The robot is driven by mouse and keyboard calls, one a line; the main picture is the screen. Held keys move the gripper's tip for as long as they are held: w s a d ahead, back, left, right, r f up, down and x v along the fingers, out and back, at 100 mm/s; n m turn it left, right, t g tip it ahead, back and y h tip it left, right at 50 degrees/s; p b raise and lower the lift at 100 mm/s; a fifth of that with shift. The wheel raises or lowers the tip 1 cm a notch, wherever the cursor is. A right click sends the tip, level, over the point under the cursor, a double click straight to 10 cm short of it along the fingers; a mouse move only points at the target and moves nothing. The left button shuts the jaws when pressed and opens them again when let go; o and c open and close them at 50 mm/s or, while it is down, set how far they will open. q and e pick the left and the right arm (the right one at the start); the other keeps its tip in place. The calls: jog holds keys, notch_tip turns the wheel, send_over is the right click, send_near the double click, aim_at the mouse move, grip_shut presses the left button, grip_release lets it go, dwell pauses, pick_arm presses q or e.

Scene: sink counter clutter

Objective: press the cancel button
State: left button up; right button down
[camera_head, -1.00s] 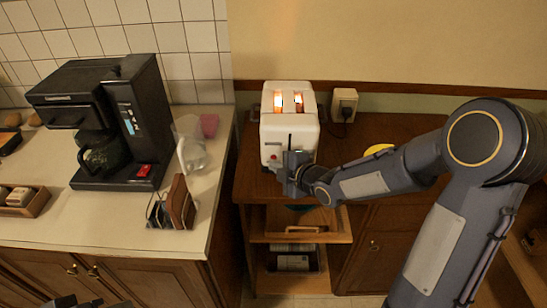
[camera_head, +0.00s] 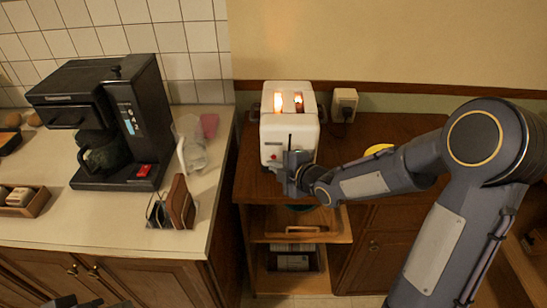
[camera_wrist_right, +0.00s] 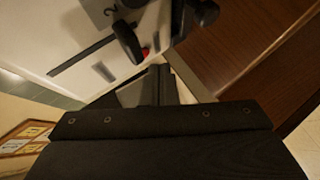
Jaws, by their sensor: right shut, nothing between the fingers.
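A white toaster (camera_head: 289,130) stands on the brown wooden counter, its two slots glowing orange. On its front, a small red button (camera_wrist_right: 145,52) shows beside a black knob or lever (camera_wrist_right: 128,40) in the right wrist view. The same red spot shows in the head view (camera_head: 273,156). My right gripper (camera_head: 291,172) is shut and empty in front of the toaster. In the wrist view its fingers (camera_wrist_right: 158,85) are close to the red button, just below it in the picture. I cannot tell whether they touch. Dark parts, probably my left gripper (camera_head: 65,301), show at the bottom edge.
A black coffee maker (camera_head: 108,120) stands on the light counter (camera_head: 100,215) at left, near a brown napkin holder (camera_head: 178,203). A wall outlet (camera_head: 344,104) is right of the toaster. A yellow object (camera_head: 378,149) lies behind my right forearm.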

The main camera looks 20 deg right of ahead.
jog(key=shift+w, duration=0.15)
dwell(0.5)
jog(key=shift+w+d, duration=0.1)
jog(key=shift+w, duration=0.2)
jog(key=shift+w+d+b, duration=0.1)
jog(key=shift+w+b, duration=0.2)
jog(key=shift+b, duration=0.05)
dwell(0.5)
jog(key=shift+s+b, duration=0.3)
jog(key=shift+b, duration=0.1)
jog(key=shift+s+a, duration=0.2)
jog(key=shift+s, duration=0.25)
jog(key=shift+b, duration=0.3)
